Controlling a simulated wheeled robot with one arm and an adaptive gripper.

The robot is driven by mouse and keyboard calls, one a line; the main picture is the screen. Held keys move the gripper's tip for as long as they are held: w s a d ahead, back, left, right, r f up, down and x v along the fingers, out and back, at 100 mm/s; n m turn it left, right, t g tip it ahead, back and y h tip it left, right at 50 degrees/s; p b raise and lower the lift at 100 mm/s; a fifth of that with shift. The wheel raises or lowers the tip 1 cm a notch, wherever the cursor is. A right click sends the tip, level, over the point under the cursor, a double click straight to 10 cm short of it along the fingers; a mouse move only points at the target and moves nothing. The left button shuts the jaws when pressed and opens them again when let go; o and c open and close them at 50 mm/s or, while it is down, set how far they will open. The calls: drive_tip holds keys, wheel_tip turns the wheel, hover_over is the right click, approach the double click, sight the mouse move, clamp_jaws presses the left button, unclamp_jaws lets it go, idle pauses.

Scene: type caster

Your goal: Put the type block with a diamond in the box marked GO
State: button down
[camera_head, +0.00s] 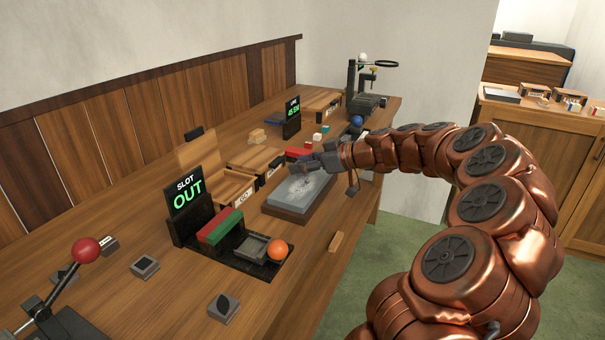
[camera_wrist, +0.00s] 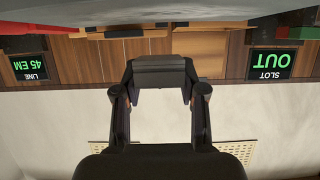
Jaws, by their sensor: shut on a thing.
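My gripper (camera_head: 308,162) hangs above the grey stone slab, near the labelled wooden boxes. In the wrist view, which is upside down, its two fingers are closed on a dark block (camera_wrist: 160,72). The mark on this block's face is hidden. Loose type blocks lie on the table front left: one with a dark pointed mark (camera_head: 223,308), another with a dark mark (camera_head: 145,266), and a further one (camera_head: 65,272) partly behind the lever.
A screen reading SLOT OUT (camera_head: 187,193) stands behind a black tray with red and green bars and an orange ball (camera_head: 277,250). The grey slab (camera_head: 300,192) lies under the gripper. A red-knobbed lever (camera_head: 85,251) stands front left. Another screen (camera_head: 292,114) reads LINE 45 EM.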

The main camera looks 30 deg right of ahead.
sight(302, 182)
drive_tip(key=shift+w+f+b, duration=0.1)
drive_tip(key=shift+f+b, duration=0.35)
drive_tip(key=shift+f, duration=1.15)
drive_tip(key=shift+f+b, duration=0.15)
drive_tip(key=shift+b, duration=0.15)
drive_tip(key=c, duration=0.7)
unclamp_jaws()
drive_tip(key=shift+o, duration=0.2)
drive_tip(key=shift+d+p, duration=0.15)
drive_tip(key=shift+p, duration=1.05)
